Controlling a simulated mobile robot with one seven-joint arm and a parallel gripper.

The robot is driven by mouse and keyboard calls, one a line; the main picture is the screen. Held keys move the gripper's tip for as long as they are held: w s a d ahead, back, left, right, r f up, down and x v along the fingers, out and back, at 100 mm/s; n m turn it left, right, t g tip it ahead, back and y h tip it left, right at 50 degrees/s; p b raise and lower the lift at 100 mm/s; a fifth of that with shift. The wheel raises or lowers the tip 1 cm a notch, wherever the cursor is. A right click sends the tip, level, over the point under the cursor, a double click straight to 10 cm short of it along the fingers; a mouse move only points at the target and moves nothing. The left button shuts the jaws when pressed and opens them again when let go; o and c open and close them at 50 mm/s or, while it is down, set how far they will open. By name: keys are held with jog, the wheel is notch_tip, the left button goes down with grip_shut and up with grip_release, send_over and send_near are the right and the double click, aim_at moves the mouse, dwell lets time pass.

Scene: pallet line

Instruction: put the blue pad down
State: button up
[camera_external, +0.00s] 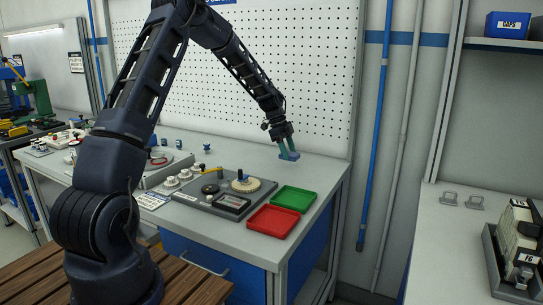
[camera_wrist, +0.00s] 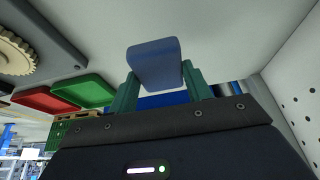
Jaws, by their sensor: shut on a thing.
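The blue pad (camera_external: 289,156) is a small flat block at the end of my arm, near the back right of the grey workbench. In the wrist view the pad (camera_wrist: 153,63) sits between the two green fingers. My gripper (camera_external: 286,146) is shut on it; the fingers also show in the wrist view (camera_wrist: 160,90). The pad appears low over the bare bench top, and I cannot tell whether it touches the surface.
A green tray (camera_external: 294,198) and a red tray (camera_external: 273,221) lie at the bench's right front. A grey panel (camera_external: 206,200) with a beige gear (camera_external: 246,184) and knobs lies left of them. A perforated wall (camera_external: 310,75) rises behind. The bench top around the pad is clear.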

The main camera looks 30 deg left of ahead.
aim_at(288, 172)
jog(key=shift+f, duration=2.85)
jog(key=o, duration=1)
jog(key=shift+f, duration=0.1)
jog(key=shift+c, duration=0.2)
